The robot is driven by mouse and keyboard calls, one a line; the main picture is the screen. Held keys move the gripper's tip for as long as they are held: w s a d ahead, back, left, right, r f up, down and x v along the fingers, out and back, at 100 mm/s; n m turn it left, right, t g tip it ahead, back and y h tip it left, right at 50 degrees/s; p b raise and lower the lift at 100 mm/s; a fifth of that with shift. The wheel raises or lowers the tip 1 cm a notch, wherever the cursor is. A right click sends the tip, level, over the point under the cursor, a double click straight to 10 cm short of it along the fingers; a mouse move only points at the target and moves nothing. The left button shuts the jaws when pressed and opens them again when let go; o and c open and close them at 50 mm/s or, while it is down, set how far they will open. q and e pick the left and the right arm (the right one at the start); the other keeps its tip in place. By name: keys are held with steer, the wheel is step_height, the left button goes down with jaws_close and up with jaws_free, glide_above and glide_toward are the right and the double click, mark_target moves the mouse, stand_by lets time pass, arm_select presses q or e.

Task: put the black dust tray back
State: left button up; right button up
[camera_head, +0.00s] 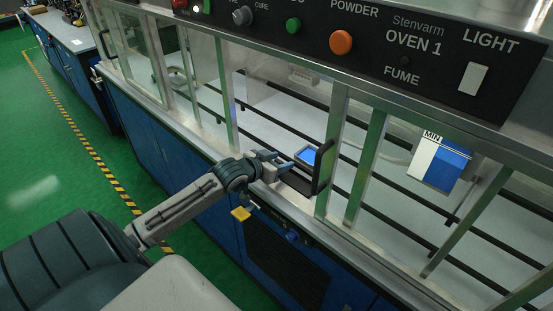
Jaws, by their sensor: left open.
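The jaws look empty; I cannot tell whether a finger touches that item. My right gripper is not in view.
The oven cabinet has metal-framed glass panels, with a control panel (400,50) above. A blue and white MIN label (440,162) is at the right. Green floor (50,150) is open at the left.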

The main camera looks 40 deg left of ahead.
arm_select(q)
steer(key=shift+s+a+r, duration=0.1)
steer(key=shift+s+r, duration=0.1)
steer(key=shift+s, duration=0.2)
steer(key=p+v, duration=0.1)
steer(key=v, duration=0.4)
steer(key=shift+s+r, duration=0.1)
steer(key=p+v, duration=0.3)
steer(key=v, duration=0.1)
steer(key=shift+r, duration=0.2)
steer(key=shift+p+v, duration=0.75)
steer(key=shift+v, duration=0.15)
steer(key=shift+f, duration=0.15)
